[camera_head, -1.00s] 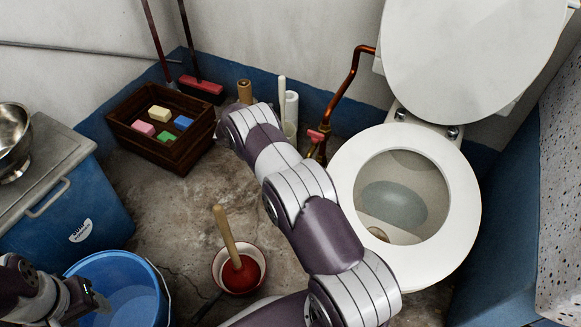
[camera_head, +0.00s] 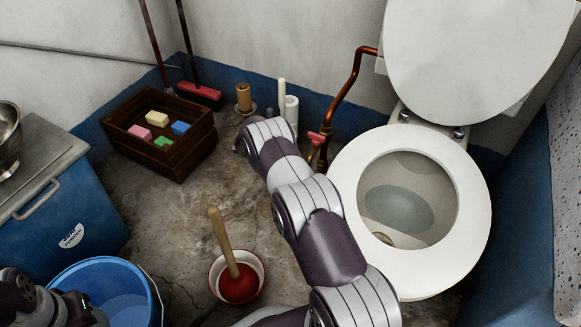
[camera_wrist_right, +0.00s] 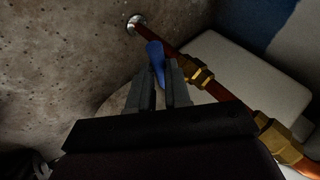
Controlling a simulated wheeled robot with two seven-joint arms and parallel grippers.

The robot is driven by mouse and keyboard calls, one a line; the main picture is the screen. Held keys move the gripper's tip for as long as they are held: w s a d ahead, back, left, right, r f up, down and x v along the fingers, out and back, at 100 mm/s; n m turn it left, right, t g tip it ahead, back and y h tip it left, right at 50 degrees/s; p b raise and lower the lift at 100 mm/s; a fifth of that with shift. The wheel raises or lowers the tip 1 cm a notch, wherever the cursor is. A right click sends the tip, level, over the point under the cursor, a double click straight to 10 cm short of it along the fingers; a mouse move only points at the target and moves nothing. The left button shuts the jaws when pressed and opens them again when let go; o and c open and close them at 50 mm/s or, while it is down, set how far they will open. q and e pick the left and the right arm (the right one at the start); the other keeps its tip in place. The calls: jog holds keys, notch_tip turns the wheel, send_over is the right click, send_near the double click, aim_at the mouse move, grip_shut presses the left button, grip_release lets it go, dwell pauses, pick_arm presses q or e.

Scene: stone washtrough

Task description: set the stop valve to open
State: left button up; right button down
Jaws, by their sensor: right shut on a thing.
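The stop valve's blue lever (camera_wrist_right: 155,50) shows in the right wrist view, beside a copper pipe (camera_wrist_right: 225,88) with brass fittings (camera_wrist_right: 201,77). My right gripper (camera_wrist_right: 163,76) has its fingers closed around the lever's near part. The lever stands at an angle to the pipe in this view. The valve body under the lever is mostly hidden by the fingers. In the head view my right arm reaches toward the back wall and its gripper is hidden. My left gripper (camera_head: 88,318) is partly in view at the bottom left, over the bucket's edge; its jaws are unclear.
A toilet (camera_head: 344,185) stands right of my right arm. Another copper pipe (camera_head: 349,88) with a pink-red handle (camera_head: 316,137) rises beside it. A wooden crate (camera_head: 172,160) and blue bucket (camera_head: 145,314) are further left.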

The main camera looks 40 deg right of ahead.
jog(key=r+t+p, duration=0.1)
jog(key=p, duration=0.1)
jog(key=t+y+p, duration=0.1)
jog(key=p, duration=0.2)
jog(key=s+r+m+t+y+p, duration=0.1)
jog(key=p, duration=0.2)
jog(key=shift+d+r, duration=0.3)
jog(key=shift+r, duration=0.05)
jog(key=c, duration=1.1)
grip_release()
jog(key=shift+s, duration=0.1)
jog(key=p+v, duration=0.7)
jog(key=v, duration=0.5)
jog(key=shift+s+a+r, duration=0.1)
jog(key=shift+s+r, duration=0.05)
jog(key=shift+r, duration=0.1)
